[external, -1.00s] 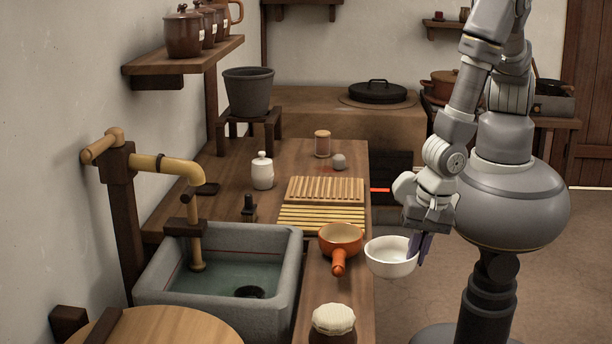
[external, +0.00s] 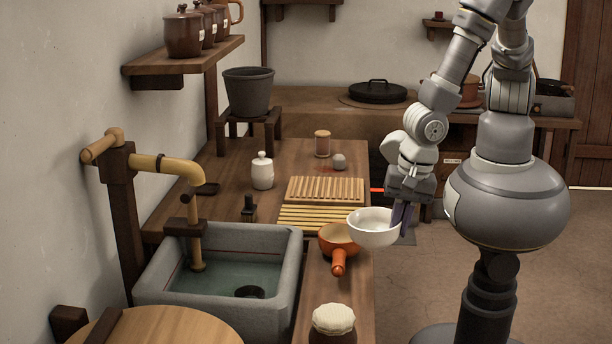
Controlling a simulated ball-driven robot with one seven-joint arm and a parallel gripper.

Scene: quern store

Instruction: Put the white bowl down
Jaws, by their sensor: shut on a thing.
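The white bowl (external: 370,236) is held upright in the air at the right edge of the counter, in the external view. In the picture it overlaps the right side of the orange handled pan (external: 338,262); I cannot tell if they touch. My gripper (external: 402,218) is shut on the bowl's right rim, with its dark fingers pointing down. The bowl's underside shows no support beneath it. The wooden counter (external: 317,310) is below and to the left.
A slatted wooden rack (external: 326,189) lies on the counter behind the pan. A stone sink (external: 282,262) with water stands to the left. A cloth-covered jar (external: 333,322) is at the front. A white lidded jar (external: 262,172) and a grey lump (external: 339,161) stand farther back.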

